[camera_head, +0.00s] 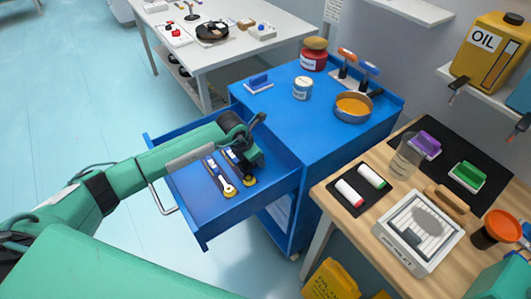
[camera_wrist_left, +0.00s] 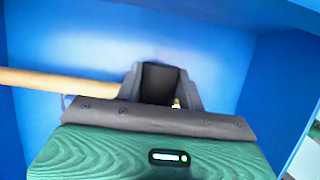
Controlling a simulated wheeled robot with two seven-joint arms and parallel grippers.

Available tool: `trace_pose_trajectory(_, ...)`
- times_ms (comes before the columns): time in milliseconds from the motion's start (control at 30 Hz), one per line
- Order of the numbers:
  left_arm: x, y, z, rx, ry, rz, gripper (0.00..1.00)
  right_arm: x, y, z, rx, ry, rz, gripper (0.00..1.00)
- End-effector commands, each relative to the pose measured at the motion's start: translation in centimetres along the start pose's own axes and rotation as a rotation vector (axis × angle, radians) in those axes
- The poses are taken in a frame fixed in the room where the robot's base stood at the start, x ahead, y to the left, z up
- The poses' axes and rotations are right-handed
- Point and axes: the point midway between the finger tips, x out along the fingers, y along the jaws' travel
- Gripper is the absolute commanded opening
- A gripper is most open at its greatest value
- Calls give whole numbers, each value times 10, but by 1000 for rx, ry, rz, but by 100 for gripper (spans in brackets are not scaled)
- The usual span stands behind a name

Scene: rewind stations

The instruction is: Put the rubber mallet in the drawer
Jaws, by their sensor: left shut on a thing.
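The blue drawer (camera_head: 205,225) stands pulled out from the blue cabinet (camera_head: 275,110). My left gripper (camera_head: 247,150) is over the back part of the drawer, close to the cabinet. I cannot tell whether the mallet touches the drawer floor.
The cabinet top holds a pan (camera_head: 353,107), a white can (camera_head: 303,88) and a red jar (camera_head: 314,57). A wooden bench (camera_head: 322,190) with a scale stands to the right.

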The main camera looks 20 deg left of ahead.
Motion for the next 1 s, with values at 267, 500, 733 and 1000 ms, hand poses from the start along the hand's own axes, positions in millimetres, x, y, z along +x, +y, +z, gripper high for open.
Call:
trace_pose_trajectory(267,12,-1,36,0,-2,-1,2,-8,9,0,-5,3,9,36)
trace_pose_trajectory(500,26,0,33,0,-1,0,2,-9,4,20,-6,-15,3,36)
trace_pose_trajectory(733,27,0,32,1,-1,0,2,-8,-10,18,-1,-12,-11,36)
trace_pose_trajectory(1000,28,0,31,1,0,0,60,-8,-8,9,-2,-5,-8,36)
